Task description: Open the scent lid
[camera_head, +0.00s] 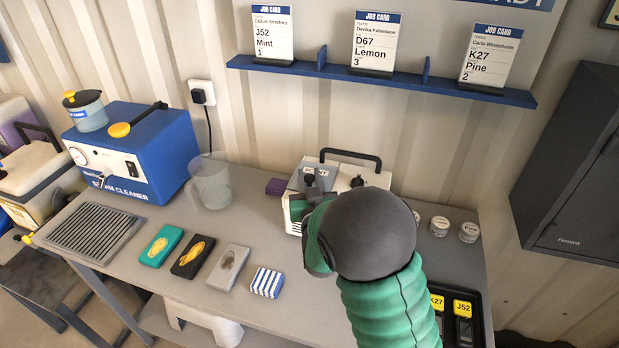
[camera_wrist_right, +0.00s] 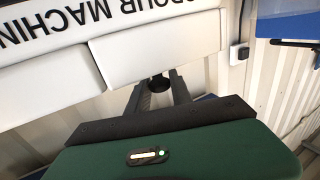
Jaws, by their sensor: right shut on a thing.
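The white odour machine (camera_head: 294,206) stands at the back of the bench, with a black carrying handle (camera_head: 350,153) on top. Two lid panels show on its top, each with a dark knob. My right gripper (camera_head: 312,187) is over the left lid (camera_head: 298,181), partly hidden by my own wrist. In the right wrist view, the right gripper (camera_wrist_right: 160,86) has its two fingers shut on a dark round knob (camera_wrist_right: 160,80) at the edge of a white panel (camera_wrist_right: 155,50). The lid looks closed. My left gripper is out of view.
Several pads and a striped block (camera_head: 267,282) lie in front. Small round tins (camera_head: 439,226) stand to the right. A job card shelf (camera_head: 380,78) hangs above.

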